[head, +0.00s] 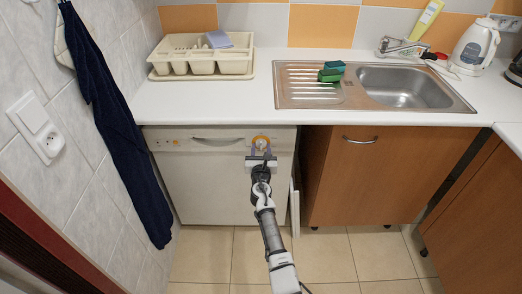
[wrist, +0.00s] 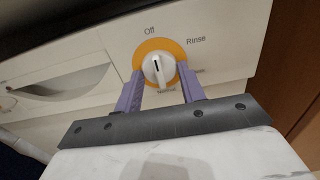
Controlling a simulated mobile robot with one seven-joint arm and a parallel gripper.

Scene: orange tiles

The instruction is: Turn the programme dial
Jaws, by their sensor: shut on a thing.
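The programme dial (wrist: 158,66) is a white knob with a raised grip on an orange ring, on the front panel of a white dishwasher (head: 205,185). In the head view the dial (head: 261,141) sits near the panel's right end. Labels "Off" above, "Rinse" at upper right and "Normal" below show in the wrist view; another label at right is partly hidden. The dial's dark mark points up, towards "Off". My gripper (wrist: 160,80) has its two purple fingers on either side of the knob, shut on it. It also shows in the head view (head: 262,150).
The dishwasher handle (head: 218,140) is left of the dial. The worktop (head: 215,105) juts out above the panel. A wooden cabinet (head: 365,180) stands to the right, and a dark blue cloth (head: 115,120) hangs at left. The tiled floor in front is clear.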

